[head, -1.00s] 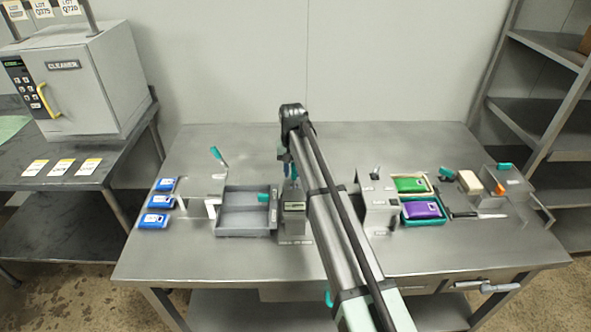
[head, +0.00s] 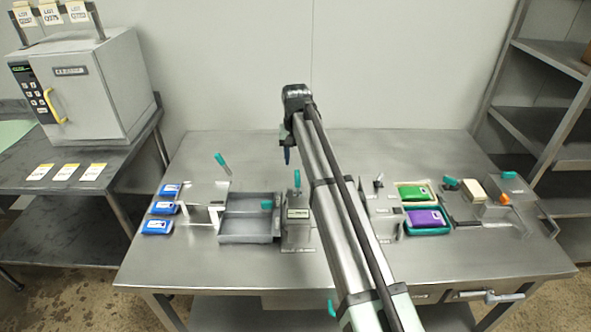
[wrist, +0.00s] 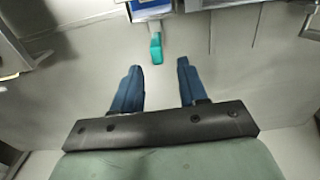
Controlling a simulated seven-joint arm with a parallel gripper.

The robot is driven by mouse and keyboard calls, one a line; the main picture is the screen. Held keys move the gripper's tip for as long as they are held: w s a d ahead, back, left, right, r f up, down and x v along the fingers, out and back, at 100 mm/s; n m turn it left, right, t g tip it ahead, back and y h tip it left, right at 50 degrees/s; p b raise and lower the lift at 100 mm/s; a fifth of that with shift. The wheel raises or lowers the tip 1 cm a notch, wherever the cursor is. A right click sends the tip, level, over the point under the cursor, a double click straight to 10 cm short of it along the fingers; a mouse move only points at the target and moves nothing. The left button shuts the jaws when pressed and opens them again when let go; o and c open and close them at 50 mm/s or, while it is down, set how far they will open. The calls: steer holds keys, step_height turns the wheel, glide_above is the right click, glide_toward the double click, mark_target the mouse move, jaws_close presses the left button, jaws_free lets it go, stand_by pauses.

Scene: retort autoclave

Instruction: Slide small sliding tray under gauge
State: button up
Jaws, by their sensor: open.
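In the head view a grey open tray (head: 249,237) with a divider lies left of the table's middle. A teal handle (head: 266,206) shows at its right side. A small grey station with a pale display (head: 298,213) stands just right of it, with an upright teal lever (head: 297,180) behind. I cannot tell surely which part is the small sliding tray or the gauge. My gripper (head: 287,155) is above the table behind this station. In the wrist view its blue fingers (wrist: 156,88) are apart with nothing between them. A teal handle (wrist: 156,48) is just beyond the fingertips.
Blue packs (head: 162,208) lie at the left. A green pack (head: 412,193) and a purple pack (head: 426,218) sit in trays right of my arm, which hides part of the table. More fixtures (head: 475,190) stand at the far right. The front table strip is mostly clear.

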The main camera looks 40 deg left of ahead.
steer(key=shift+r, duration=2.85)
